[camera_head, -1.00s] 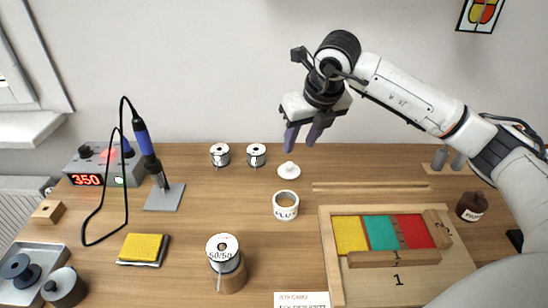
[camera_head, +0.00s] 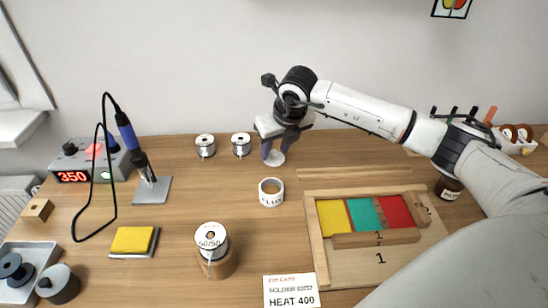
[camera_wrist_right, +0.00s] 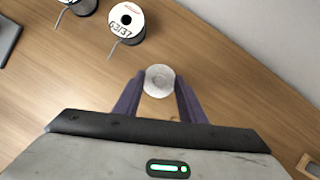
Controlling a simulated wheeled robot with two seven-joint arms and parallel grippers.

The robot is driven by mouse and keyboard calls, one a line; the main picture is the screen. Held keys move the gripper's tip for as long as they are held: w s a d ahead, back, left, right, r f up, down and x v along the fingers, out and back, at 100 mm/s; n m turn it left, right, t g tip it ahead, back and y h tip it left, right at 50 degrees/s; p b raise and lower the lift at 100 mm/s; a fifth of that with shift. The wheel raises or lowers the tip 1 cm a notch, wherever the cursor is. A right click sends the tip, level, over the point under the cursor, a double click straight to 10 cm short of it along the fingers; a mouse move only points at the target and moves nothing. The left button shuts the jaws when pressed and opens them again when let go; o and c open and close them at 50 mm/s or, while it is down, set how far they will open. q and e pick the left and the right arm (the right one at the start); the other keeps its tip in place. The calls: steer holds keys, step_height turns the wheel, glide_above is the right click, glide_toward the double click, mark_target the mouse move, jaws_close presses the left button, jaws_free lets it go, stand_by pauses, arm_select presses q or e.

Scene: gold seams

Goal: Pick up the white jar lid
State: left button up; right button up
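The white jar lid (camera_head: 274,159) lies on the wooden table near its back edge, in front of the wall. It also shows in the right wrist view as a round white disc (camera_wrist_right: 159,81). My right gripper (camera_head: 275,153) is lowered over the lid and points down. In the right wrist view its two purple fingers (camera_wrist_right: 160,88) stand open, one on each side of the lid. I cannot tell whether either fingertip touches it. The white jar marked FLUX (camera_head: 271,192) stands open in front of the lid. My left gripper is not in view.
Two wire spools (camera_head: 205,146) stand just left of the lid. A wooden frame (camera_head: 312,235) with coloured blocks is at the right. A soldering iron (camera_head: 128,135) and a 50/50 spool (camera_head: 212,240) are further left and in front. A wooden strip (camera_head: 355,174) lies right of the lid.

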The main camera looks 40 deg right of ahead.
jaws_close()
